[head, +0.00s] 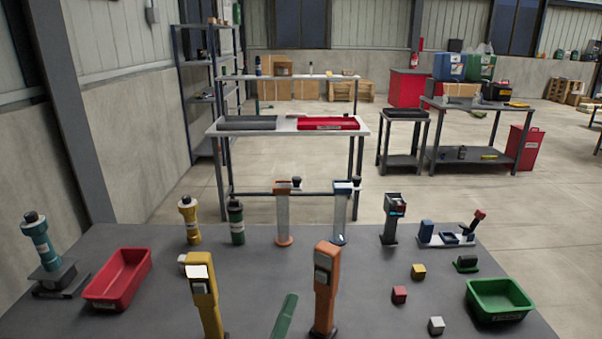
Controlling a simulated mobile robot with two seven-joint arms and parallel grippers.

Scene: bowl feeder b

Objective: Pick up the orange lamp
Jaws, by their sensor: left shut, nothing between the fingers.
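The orange lamp (326,285) stands upright at the front middle of the dark grey table (250,275), with a grey panel near its top and a dark base. A yellow lamp (206,305) with a bright white panel stands to its left. A green strip-like object (285,316) slants between them, cut off by the bottom edge. I cannot make out either of my grippers in the head view, and nothing is seen touching the orange lamp.
A red bin (118,278) is at the left and a green bin (499,299) at the right. A red cube (399,295), a yellow cube (418,271) and a white cube (436,325) lie right of the lamp. An orange-based post (284,215) and a blue-topped post (340,215) stand behind.

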